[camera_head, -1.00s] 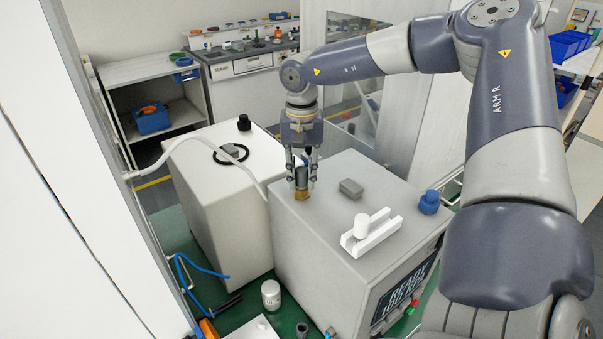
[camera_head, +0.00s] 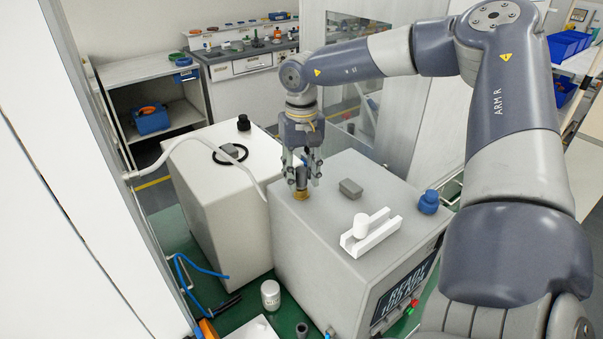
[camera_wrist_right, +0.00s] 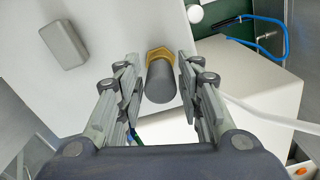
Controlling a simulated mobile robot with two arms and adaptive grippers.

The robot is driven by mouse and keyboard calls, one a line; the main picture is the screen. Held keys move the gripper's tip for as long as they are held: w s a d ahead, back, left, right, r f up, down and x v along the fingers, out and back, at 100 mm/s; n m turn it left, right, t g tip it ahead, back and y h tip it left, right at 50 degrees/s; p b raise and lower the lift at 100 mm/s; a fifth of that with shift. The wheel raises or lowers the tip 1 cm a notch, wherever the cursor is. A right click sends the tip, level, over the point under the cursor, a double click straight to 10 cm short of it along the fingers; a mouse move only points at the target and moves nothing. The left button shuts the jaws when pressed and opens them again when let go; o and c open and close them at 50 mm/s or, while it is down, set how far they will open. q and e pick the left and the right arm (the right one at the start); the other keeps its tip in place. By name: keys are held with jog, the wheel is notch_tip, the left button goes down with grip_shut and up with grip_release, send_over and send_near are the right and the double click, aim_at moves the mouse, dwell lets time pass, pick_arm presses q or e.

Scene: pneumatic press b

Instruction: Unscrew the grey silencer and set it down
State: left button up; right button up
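The grey silencer (camera_wrist_right: 161,84) is a dark cylinder on a brass hex base (camera_wrist_right: 158,54). It stands upright on top of the grey press housing (camera_head: 330,255), near its back left corner. In the head view, the silencer's brass base (camera_head: 301,195) shows below my right gripper (camera_head: 301,178). My right gripper, also in the right wrist view (camera_wrist_right: 160,88), is open, with one finger on each side of the silencer. Narrow gaps seem to separate the pads from it. My left gripper is not in view.
A white cabinet (camera_head: 222,210) stands left. A white jar (camera_head: 270,294) and a blue hose (camera_head: 195,265) are on the green surface.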

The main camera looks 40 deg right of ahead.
jog(key=m, duration=1.2)
jog(key=c, duration=0.6)
jog(key=n, duration=0.5)
jog(key=shift+n, duration=0.4)
jog(key=n, duration=0.6)
jog(key=o, duration=0.6)
